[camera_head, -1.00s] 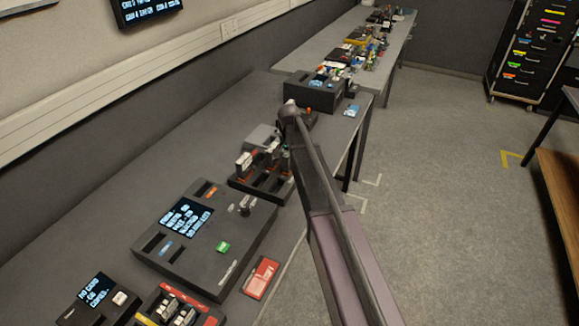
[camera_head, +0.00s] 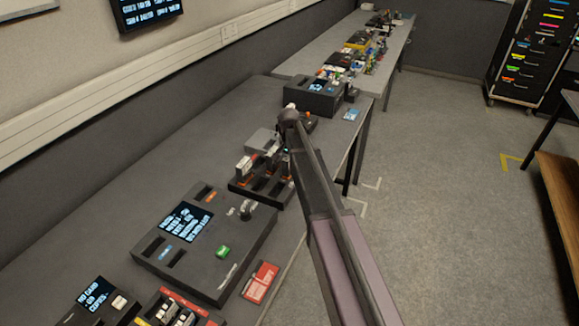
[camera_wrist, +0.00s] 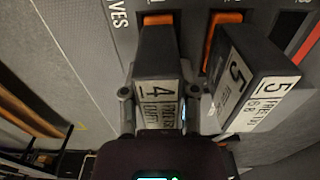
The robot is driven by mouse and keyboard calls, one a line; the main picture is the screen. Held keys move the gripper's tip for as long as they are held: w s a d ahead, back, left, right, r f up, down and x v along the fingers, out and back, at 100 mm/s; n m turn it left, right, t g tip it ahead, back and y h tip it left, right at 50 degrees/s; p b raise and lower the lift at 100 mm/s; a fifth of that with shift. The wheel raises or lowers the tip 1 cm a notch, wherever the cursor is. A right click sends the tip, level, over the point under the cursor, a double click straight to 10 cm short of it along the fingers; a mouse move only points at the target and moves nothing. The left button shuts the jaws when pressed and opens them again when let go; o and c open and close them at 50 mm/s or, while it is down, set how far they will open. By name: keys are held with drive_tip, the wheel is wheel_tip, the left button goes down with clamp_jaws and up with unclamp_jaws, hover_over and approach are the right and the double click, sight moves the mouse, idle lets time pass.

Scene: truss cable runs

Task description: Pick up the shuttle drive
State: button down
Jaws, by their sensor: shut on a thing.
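My gripper (camera_wrist: 159,97) is shut on a grey drive (camera_wrist: 158,65) with a white label marked 4, one finger on each side of it. The drive stands at an orange-edged slot of the dark drive rack (camera_wrist: 190,8). A second drive (camera_wrist: 240,85), marked 5, stands tilted just to its right, close to the right finger. In the head view, the rack (camera_head: 243,187) is on the bench, and my arm partly hides it and the gripper.
A dark console (camera_head: 192,265) with a screen and a green button lies nearer on the bench (camera_head: 110,205). A red card item (camera_head: 261,281) lies by the bench edge. A dark box (camera_head: 312,98) stands beyond the rack. The floor on the right is open.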

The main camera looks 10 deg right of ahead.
drive_tip(key=shift+r, duration=0.1)
wheel_tip(320, 180, up, 10)
drive_tip(key=p, duration=1)
idle(0.8)
